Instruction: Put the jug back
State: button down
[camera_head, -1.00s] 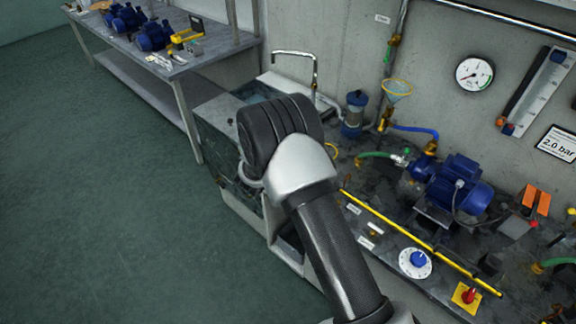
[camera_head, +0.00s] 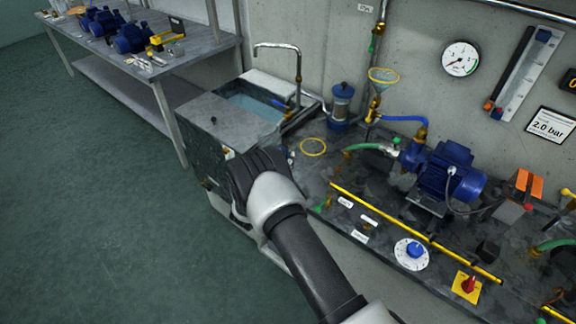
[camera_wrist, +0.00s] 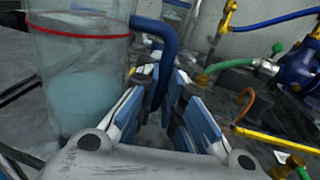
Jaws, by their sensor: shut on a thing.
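In the wrist view the jug is a clear vessel (camera_wrist: 82,60) with a red line around its upper part and pale blue liquid inside. It stands at the left of that view, close to upright, with a blue handle (camera_wrist: 168,45). My gripper (camera_wrist: 163,92) is shut on this handle, with a finger on each side. The jug's base is hidden by the gripper body. In the head view my arm covers the gripper and the jug. A yellow ring (camera_head: 313,146) lies on the bench (camera_head: 325,175), right of my wrist, with nothing standing in it.
A sink (camera_head: 250,105) with water and a tap (camera_head: 298,70) is at the bench's left end. A blue-capped filter (camera_head: 341,105) and a funnel (camera_head: 383,76) stand behind the ring. The blue pump (camera_head: 445,170), hoses and a yellow bar (camera_head: 400,225) occupy the right.

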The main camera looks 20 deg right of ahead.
jog(key=shift+f, duration=0.7)
jog(key=shift+f, duration=0.1)
jog(key=c, duration=1.7)
grip_release()
